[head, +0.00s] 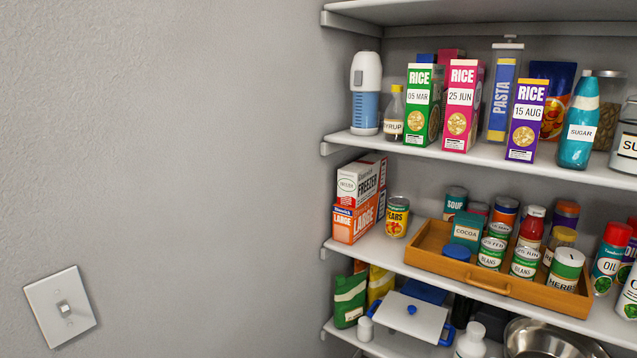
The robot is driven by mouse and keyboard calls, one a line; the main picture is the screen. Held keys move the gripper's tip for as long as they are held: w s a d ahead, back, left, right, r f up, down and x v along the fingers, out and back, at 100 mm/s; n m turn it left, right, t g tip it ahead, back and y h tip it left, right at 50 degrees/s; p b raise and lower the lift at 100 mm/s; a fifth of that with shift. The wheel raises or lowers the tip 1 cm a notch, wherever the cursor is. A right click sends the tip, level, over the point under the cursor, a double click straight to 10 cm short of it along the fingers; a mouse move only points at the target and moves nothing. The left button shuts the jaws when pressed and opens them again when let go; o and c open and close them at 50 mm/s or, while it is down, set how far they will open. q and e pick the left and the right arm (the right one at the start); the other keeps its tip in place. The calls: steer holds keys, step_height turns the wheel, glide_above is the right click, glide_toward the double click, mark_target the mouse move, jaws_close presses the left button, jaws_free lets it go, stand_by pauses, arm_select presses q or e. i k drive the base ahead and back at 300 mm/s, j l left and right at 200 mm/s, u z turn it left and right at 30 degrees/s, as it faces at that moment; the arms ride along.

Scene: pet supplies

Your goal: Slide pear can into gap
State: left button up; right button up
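The pear can (396,217) is a small yellow can labelled PEARS. It stands upright on the middle shelf. On its left are the stacked freezer boxes (357,200), white over orange. On its right is a wooden tray (418,261) holding several cans and bottles. A strip of shelf shows between the can and the tray. Neither of my grippers is in view.
The upper shelf (470,150) holds rice boxes, a pasta container and bottles. Red-capped oil bottles (607,257) stand right of the tray. A white lidded dish (411,318) is on the lower shelf. A wall with a light switch (61,307) fills the left.

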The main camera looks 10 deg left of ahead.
mark_target(397, 211)
steer(key=i+u, duration=0.35)
steer(key=i, duration=0.15)
steer(key=i+l+u, duration=0.15)
steer(key=i+u, duration=0.25)
steer(key=i, duration=0.05)
